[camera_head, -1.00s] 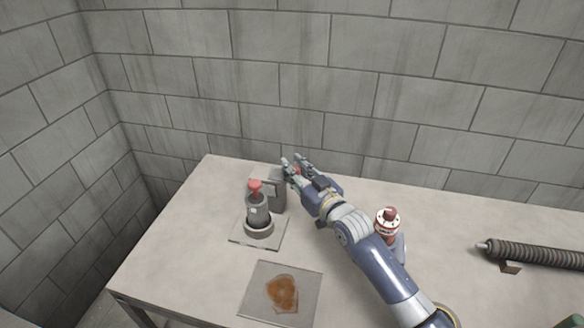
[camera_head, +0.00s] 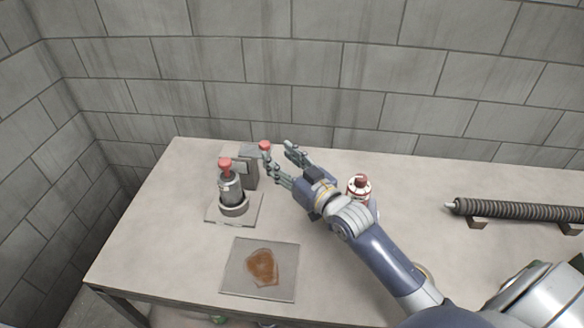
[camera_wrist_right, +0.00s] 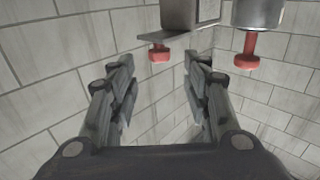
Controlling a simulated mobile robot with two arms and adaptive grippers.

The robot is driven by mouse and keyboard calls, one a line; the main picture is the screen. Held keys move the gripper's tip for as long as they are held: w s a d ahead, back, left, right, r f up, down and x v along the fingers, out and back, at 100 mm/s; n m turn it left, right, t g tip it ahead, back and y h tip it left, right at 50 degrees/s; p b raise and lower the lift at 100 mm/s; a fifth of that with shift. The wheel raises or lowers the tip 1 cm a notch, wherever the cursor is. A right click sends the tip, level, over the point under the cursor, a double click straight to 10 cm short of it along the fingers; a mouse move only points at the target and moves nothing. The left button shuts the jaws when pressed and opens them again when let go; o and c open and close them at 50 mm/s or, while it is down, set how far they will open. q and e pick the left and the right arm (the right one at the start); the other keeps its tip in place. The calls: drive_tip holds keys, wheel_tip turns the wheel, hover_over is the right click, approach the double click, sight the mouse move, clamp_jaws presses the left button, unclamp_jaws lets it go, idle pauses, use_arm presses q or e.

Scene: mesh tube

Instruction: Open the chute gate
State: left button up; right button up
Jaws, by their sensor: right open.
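A grey box-shaped fixture (camera_head: 248,170) stands at the back left of the table, with a red knob (camera_head: 264,146) at its upper right. I cannot tell for sure whether this is the chute gate. My right gripper (camera_head: 277,152) is open and empty, just right of and in front of that knob. In the right wrist view, the picture is inverted; the knob (camera_wrist_right: 160,55) shows beyond and between the open fingers (camera_wrist_right: 158,68), with no contact visible. A dark cylinder with a red top (camera_head: 231,188) stands on a plate left of the fixture. My left gripper is not in view.
A red-and-white bottle (camera_head: 359,187) stands close behind my right forearm. A grey square plate with a brown patch (camera_head: 240,280) lies at the front. A ribbed dark tube (camera_head: 520,211) rests on supports at the right. Block walls stand behind the table and at left.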

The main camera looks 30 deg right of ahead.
drive_tip(key=s, duration=0.4)
drive_tip(key=shift+s+d, duration=0.2)
drive_tip(key=shift+d, duration=0.2)
